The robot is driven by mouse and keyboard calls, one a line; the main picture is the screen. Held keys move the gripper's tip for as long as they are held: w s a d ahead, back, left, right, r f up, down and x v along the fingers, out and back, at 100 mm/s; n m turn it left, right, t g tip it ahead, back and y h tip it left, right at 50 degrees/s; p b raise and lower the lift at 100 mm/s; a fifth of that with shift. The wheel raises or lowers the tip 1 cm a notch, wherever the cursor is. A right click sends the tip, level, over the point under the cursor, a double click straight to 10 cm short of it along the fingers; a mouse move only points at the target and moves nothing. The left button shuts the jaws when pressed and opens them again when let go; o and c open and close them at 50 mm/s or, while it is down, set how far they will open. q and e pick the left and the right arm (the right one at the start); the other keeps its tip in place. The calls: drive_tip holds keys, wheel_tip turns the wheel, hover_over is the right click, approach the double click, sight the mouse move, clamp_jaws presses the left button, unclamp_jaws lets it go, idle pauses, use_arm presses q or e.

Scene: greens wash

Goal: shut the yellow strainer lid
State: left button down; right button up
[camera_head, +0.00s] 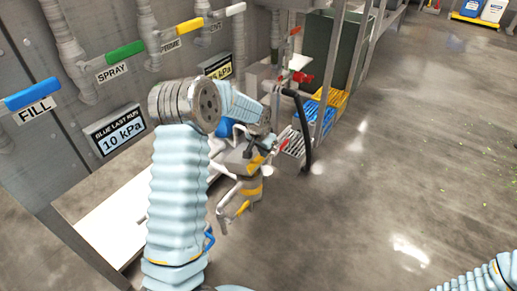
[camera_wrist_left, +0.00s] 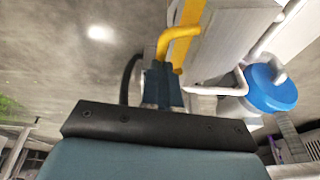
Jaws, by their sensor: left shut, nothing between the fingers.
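The yellow strainer, a grey housing with a yellow band (camera_head: 251,191), hangs on white pipes in the middle of the head view. A bent yellow handle (camera_head: 242,209) sticks out at its lower front. The handle also shows at the top of the left wrist view (camera_wrist_left: 180,38), beside a grey box face with a yellow stripe. I cannot tell clearly how far the lid stands open. My left gripper (camera_head: 264,146) is just above the strainer, shut and empty. In the left wrist view its fingertips (camera_wrist_left: 160,70) appear close below the handle; contact is unclear. My right gripper is out of view.
A blue round part (camera_wrist_left: 270,90) sits on the pipes beside the strainer. A black hose (camera_head: 303,130) arcs down just right of my left gripper. Blue and yellow crates (camera_head: 318,112) stand behind. A white bench top (camera_head: 115,218) is at left. The floor at right is open.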

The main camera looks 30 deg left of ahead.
use_arm(q)
drive_tip(key=d+f+b, duration=0.5)
drive_tip(key=f, duration=0.2)
drive_tip(key=shift+s+y, duration=0.25)
drive_tip(key=shift+y, duration=0.05)
drive_tip(key=shift+f, duration=0.15)
